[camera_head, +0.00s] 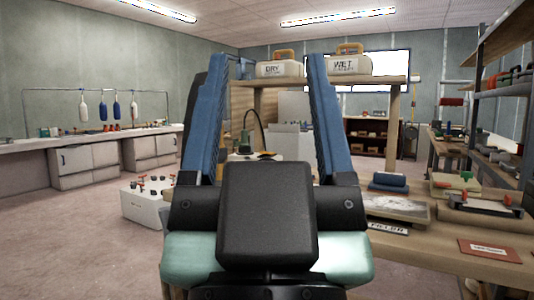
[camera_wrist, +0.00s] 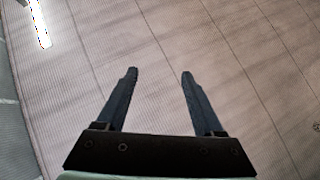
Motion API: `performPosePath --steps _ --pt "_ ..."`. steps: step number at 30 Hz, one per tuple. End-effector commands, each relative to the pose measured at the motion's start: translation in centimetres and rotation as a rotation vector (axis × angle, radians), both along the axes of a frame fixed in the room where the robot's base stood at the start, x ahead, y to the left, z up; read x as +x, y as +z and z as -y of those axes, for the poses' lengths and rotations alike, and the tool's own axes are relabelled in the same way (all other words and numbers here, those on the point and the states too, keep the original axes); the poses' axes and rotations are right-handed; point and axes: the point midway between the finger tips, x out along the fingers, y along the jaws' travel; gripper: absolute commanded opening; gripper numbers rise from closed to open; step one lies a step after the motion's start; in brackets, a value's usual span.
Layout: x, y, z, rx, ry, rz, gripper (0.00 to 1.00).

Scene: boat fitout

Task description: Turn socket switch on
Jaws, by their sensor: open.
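My gripper (camera_head: 266,58) fills the middle of the head view, its two blue fingers raised, spread apart and empty. In the wrist view my gripper (camera_wrist: 160,72) is also open, with nothing between the fingers and ceiling panels behind them. I cannot make out a socket or its switch in either view. My gripper and arm hide part of the room's centre.
A wooden shelf (camera_head: 390,80) ahead carries boxes marked DRY (camera_head: 280,69) and WET (camera_head: 345,64). A white block with knobs (camera_head: 140,205) stands left of centre. Floor (camera_head: 70,245) at left is clear.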

Motion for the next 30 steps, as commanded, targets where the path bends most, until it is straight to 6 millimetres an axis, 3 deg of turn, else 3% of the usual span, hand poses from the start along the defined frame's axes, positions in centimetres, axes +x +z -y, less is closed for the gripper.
performPosePath --steps 1,5,11,30 --pt "0.0 0.0 0.0 0.0 0.0 0.001 0.61" --pt "0.0 0.7 0.0 0.0 0.0 0.001 0.37" --pt "0.0 4.3 0.0 0.0 0.0 0.001 0.01" --pt "0.0 25.3 0.0 0.0 0.001 0.001 0.0"
